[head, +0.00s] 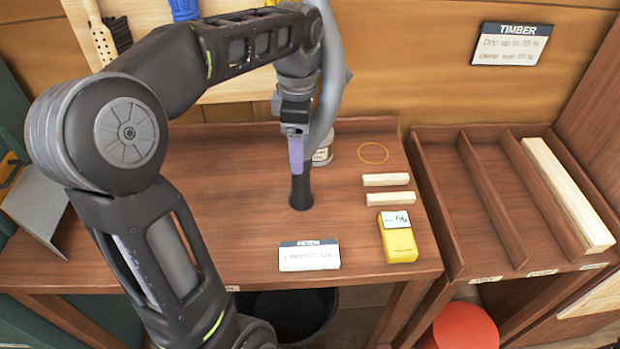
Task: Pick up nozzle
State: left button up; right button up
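The nozzle (301,193) looks like a dark, flared piece standing upright on the brown workbench. A thick grey hose (331,85) curves down behind my wrist towards it; their join is hidden. My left arm reaches over the bench, with its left gripper (296,168) pointing down right at the top of the nozzle. Only one lilac finger shows clearly, overlapping the hose and the nozzle's top. The other finger is hidden, so I cannot tell whether it grips. My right gripper is not in view.
On the bench (225,215) are a white-labelled can (323,156), an orange ring (373,153), two pale wood blocks (387,180), a yellow meter (399,243) and a white sign (309,256). A timber rack (470,190) stands right. A black bin (290,312) sits below.

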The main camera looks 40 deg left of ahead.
aim_at(301, 180)
pick_arm(q)
jog(key=shift+s+r, duration=0.1)
jog(key=shift+s, duration=0.05)
jog(key=shift+f, duration=1.35)
jog(key=shift+d+f+p, duration=0.1)
jog(key=shift+f+p, duration=0.55)
jog(key=shift+f, duration=2)
grip_shut()
